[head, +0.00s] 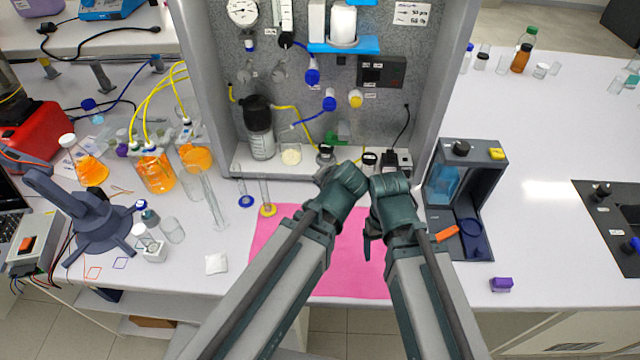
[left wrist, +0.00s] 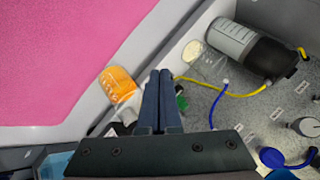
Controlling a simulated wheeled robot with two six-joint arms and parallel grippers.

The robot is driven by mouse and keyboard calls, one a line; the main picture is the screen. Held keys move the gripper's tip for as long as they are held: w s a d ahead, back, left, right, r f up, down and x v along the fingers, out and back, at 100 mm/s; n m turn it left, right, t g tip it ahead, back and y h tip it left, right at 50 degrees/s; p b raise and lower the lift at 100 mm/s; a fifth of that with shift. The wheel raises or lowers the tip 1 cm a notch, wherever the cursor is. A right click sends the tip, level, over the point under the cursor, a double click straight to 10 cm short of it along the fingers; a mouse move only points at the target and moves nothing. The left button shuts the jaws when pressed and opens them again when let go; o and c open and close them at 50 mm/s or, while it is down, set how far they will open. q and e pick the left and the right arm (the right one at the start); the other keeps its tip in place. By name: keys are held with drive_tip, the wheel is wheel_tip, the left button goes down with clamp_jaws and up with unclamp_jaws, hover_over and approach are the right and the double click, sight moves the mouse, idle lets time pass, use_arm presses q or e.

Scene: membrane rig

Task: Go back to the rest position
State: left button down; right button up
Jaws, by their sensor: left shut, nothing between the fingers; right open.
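My left gripper (head: 326,172) is over the back edge of the pink mat (head: 340,265), close to the rig's base ledge, and partly hidden by its own wrist. In the left wrist view its two dark fingers (left wrist: 160,95) are closed together with nothing between them. My right gripper (head: 371,240) is beside it over the mat, mostly hidden under its wrist. It is open, with nothing visible in it. The two wrists are close side by side in the head view.
The grey rig cabinet (head: 210,100) stands just behind both grippers, with a dark bottle (head: 259,130) and a powder beaker (head: 291,154) on its ledge. An orange-filled vessel (left wrist: 118,85) is near the left fingers. A grey frame (head: 490,200) stands at right, a blue-grey stand (head: 95,220) at left.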

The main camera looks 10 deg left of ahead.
use_arm(q)
drive_tip(key=shift+s+d+f, duration=0.1)
drive_tip(key=shift+s+f, duration=0.1)
drive_tip(key=shift+f, duration=0.05)
idle(0.4)
use_arm(e)
drive_tip(key=shift+f, duration=0.2)
use_arm(q)
drive_tip(key=s+d+f+g+h, duration=0.1)
drive_tip(key=s+d+f+g, duration=0.1)
drive_tip(key=s, duration=0.2)
drive_tip(key=s+d+f+n+g+h, duration=0.1)
drive_tip(key=s+d+g, duration=0.1)
drive_tip(key=s+g, duration=0.1)
drive_tip(key=s+d+f+g+h, duration=0.1)
drive_tip(key=s+d+f+g, duration=0.1)
drive_tip(key=s, duration=0.4)
drive_tip(key=shift+f+n, duration=0.3)
